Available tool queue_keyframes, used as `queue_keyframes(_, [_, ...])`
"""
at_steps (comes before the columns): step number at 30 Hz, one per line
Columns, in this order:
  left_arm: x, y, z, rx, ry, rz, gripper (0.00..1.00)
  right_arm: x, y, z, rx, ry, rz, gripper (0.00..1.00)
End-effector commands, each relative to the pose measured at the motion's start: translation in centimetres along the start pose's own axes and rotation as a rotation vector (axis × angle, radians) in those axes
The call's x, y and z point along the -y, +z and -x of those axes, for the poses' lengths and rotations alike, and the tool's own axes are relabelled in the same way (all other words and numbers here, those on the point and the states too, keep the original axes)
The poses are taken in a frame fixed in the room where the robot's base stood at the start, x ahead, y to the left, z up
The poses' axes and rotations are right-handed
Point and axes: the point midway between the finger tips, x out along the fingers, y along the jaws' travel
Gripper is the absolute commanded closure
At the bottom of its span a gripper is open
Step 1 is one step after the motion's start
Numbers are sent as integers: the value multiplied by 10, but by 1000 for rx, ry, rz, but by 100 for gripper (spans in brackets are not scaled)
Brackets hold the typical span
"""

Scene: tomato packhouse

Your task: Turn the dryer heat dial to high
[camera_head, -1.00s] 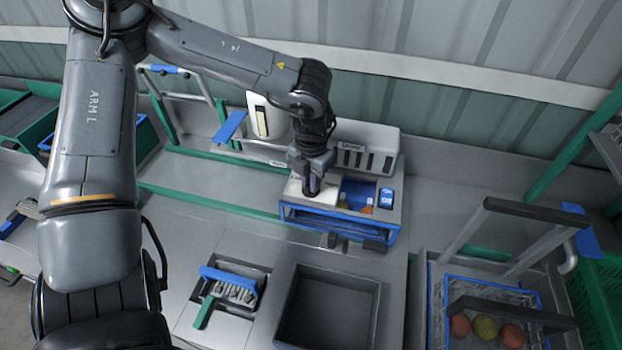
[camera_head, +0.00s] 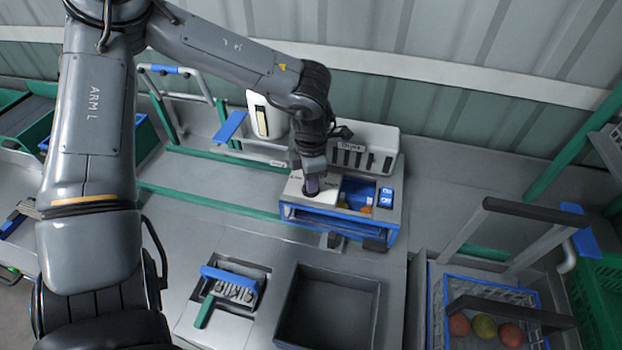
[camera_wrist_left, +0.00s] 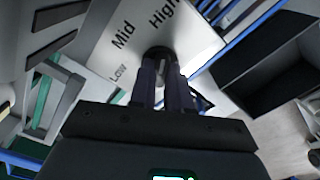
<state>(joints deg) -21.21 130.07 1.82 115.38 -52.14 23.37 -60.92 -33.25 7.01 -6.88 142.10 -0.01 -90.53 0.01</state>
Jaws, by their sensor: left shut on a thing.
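The dryer (camera_head: 376,134) is a white-backed unit with dark slots and a blue-framed front, at the middle of the head view. Its white dial panel (camera_wrist_left: 105,55) fills the upper part of the left wrist view, with the labels Low, Mid and High around the dial. The dark round heat dial (camera_wrist_left: 158,51) lies between my fingertips. My left gripper (camera_head: 311,188) is over the panel, fingers down, and it also shows in the left wrist view (camera_wrist_left: 161,72). It is shut on the dial. The fingers hide much of the dial, so I cannot tell its setting.
Blue switches (camera_head: 386,197) sit right of the dryer's opening, where coloured produce shows. A blue-rimmed crate (camera_head: 436,308) with several tomatoes stands at lower right.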

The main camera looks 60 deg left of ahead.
Motion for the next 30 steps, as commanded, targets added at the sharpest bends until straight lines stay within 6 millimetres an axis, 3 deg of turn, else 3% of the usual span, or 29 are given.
queue_keyframes(14, [1,0,1,0,-1,-18,100,0,0,0,1,2,2,57])
queue_keyframes(15, [1,0,1,0,-1,-18,80,0,0,0,0,1,1,57])
queue_keyframes(19, [0,0,1,0,-1,-17,60,0,0,0,0,-1,-1,57])
queue_keyframes(30, [0,0,3,1,0,-15,57,2,-1,1,-1,-5,-6,57])
